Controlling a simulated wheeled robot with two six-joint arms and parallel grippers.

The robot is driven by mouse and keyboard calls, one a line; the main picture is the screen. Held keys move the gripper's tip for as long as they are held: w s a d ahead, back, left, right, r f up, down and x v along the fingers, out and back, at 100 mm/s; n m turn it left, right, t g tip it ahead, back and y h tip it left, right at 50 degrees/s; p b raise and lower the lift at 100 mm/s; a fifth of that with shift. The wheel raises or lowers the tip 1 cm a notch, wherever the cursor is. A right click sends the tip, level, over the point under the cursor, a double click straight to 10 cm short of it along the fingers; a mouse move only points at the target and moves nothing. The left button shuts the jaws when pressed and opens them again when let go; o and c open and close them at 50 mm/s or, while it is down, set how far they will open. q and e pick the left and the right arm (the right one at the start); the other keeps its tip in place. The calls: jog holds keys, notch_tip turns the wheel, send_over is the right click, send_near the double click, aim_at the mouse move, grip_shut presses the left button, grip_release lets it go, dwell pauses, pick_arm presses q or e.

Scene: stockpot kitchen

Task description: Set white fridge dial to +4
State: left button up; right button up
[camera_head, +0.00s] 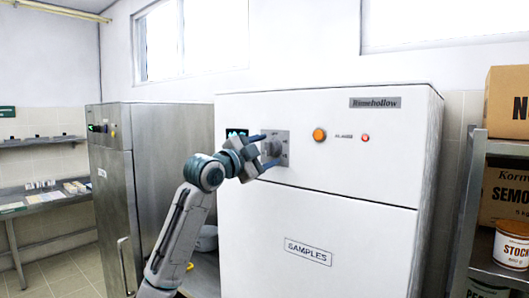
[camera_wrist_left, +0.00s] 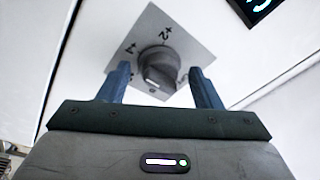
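The white fridge (camera_head: 330,215) stands in the middle of the head view, with a "SAMPLES" label on its door. Its grey round dial (camera_head: 275,147) sits on a grey square plate on the upper panel. In the left wrist view the dial (camera_wrist_left: 158,62) shows a pale mark on its lower edge; "+2" is above it and "+4" to its left. My left gripper (camera_head: 270,150) is open, with its blue fingers on either side of the dial. Gaps show between fingers and dial in the wrist view. My right gripper is not in view.
An orange button (camera_head: 319,135) and a small red light (camera_head: 365,138) are right of the dial. A dark display (camera_head: 237,133) is to its left. A steel cabinet (camera_head: 165,150) stands left of the fridge, a shelf with boxes (camera_head: 505,195) right.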

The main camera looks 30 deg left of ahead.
pick_arm(q)
jog(key=shift+s+f+b, duration=0.15)
jog(key=shift+s+b, duration=0.1)
jog(key=shift+b, duration=0.05)
jog(key=b+v, duration=0.6)
jog(key=v, duration=0.4)
jog(key=shift+s, duration=0.15)
jog(key=shift+a, duration=0.1)
